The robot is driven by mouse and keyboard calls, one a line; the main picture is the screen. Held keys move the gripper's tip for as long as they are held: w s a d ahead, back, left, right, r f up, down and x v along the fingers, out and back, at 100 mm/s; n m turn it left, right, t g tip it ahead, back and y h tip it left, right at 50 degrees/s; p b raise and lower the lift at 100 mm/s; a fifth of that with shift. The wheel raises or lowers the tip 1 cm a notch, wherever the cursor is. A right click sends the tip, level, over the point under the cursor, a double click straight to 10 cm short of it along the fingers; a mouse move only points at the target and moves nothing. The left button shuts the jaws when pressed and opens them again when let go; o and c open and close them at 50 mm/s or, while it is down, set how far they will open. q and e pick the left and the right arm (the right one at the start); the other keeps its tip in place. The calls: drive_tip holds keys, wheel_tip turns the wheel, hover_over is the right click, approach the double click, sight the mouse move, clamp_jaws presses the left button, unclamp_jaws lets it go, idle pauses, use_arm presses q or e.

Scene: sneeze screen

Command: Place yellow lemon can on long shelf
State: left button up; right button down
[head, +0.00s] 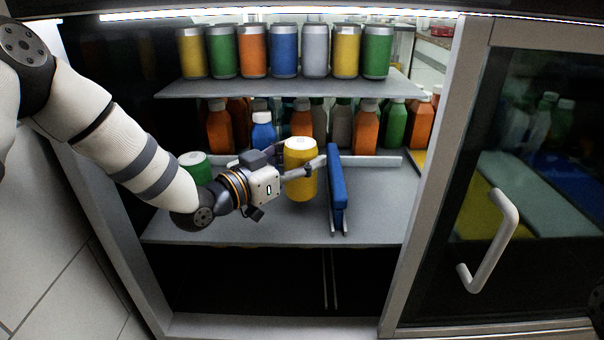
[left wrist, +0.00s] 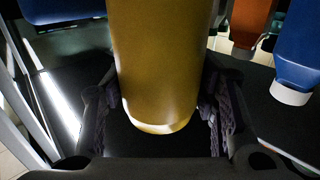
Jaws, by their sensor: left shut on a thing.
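A yellow can (head: 300,152) with a pale top stands upright above the lower shelf (head: 270,229), left of a blue upright divider (head: 337,185). My left gripper (head: 308,169) is shut on it from the left side. In the left wrist view, the yellow can (left wrist: 162,60) fills the space between the two dark fingers (left wrist: 165,115). I cannot tell whether its base touches the lower shelf. The upper shelf (head: 285,88) holds a row of several cans in yellow, green, orange, blue and silver. My right gripper is not in view.
A green can (head: 195,166) is partly hidden behind my left arm. Several bottles, including an orange one (head: 219,127), line the back. A glass door (head: 520,150) with a handle (head: 492,245) is on the right. The lower shelf's front is clear.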

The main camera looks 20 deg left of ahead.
use_arm(q)
drive_tip(key=shift+w+a+f+b, duration=0.1)
drive_tip(key=shift+w+f+b, duration=0.1)
drive_tip(key=shift+f, duration=0.8)
drive_tip(key=shift+w+f+b, duration=0.1)
drive_tip(key=shift+f+b, duration=0.05)
drive_tip(key=shift+f, duration=0.8)
drive_tip(key=o, duration=1.5)
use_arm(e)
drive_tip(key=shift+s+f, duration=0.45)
use_arm(q)
drive_tip(key=shift+r, duration=0.25)
drive_tip(key=p+v, duration=0.1)
drive_tip(key=v, duration=0.6)
drive_tip(key=shift+s+a+r, duration=0.1)
drive_tip(key=shift+s, duration=0.2)
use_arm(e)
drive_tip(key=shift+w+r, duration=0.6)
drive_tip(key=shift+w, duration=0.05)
